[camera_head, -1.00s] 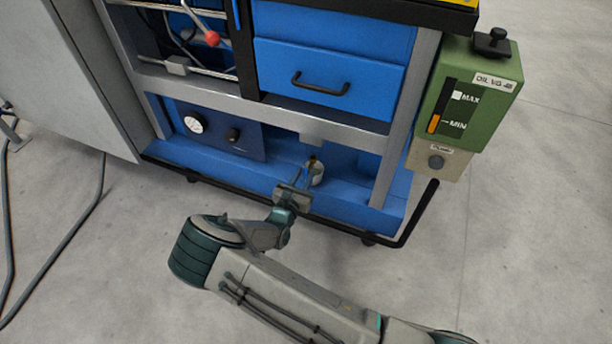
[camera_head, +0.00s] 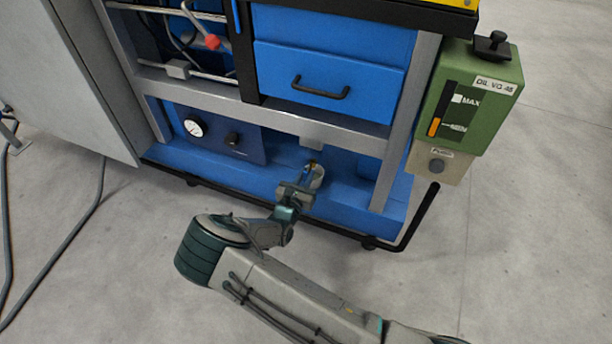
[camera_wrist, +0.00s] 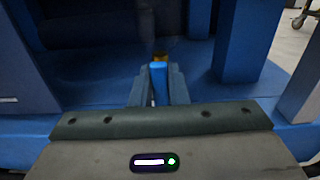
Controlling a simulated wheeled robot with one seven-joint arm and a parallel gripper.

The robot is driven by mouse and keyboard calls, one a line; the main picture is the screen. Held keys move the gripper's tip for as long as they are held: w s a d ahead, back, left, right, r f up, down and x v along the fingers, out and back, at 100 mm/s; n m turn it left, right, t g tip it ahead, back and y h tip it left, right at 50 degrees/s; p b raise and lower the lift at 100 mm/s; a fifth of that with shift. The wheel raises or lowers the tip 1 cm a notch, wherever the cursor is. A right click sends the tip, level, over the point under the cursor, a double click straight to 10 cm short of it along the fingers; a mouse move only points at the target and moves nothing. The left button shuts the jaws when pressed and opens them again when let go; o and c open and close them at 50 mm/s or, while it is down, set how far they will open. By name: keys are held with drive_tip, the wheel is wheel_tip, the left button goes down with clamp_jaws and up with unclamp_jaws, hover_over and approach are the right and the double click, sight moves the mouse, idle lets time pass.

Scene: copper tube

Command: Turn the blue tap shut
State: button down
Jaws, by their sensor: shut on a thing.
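The blue tap (camera_wrist: 158,82) shows in the wrist view as a blue lever standing between my two fingers, with a yellow-brass part (camera_wrist: 160,57) just beyond it. My gripper (camera_wrist: 159,88) is shut on the blue lever, one finger on each side. In the head view my gripper (camera_head: 309,178) reaches into the low bay of the blue machine, where the tap is mostly hidden by the fingers and wrist. A small brass spot and a pale metal body show at the fingertips there. The lever's exact angle is hard to tell.
The bay's blue floor (camera_head: 345,200) and a grey upright post (camera_head: 397,165) lie to the right of my gripper. A gauge panel (camera_head: 215,135) is at left, a drawer (camera_head: 330,75) above. A green oil box (camera_head: 470,100) hangs at right. A black rail runs along the front.

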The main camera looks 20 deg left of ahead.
drive_tip(key=n+p, duration=0.3)
drive_tip(key=n, duration=0.1)
drive_tip(key=shift+a, duration=0.1)
drive_tip(key=n+p, duration=0.2)
drive_tip(key=n, duration=0.3)
drive_tip(key=shift+a+f+n, duration=0.1)
drive_tip(key=shift+n, duration=0.3)
drive_tip(key=n, duration=0.3)
drive_tip(key=shift+f+n, duration=0.15)
drive_tip(key=shift+n, duration=0.15)
drive_tip(key=n, duration=0.4)
drive_tip(key=shift+f+p, duration=0.15)
drive_tip(key=shift+p, duration=0.15)
drive_tip(key=c, duration=1.6)
unclamp_jaws()
drive_tip(key=shift+s+a, duration=0.1)
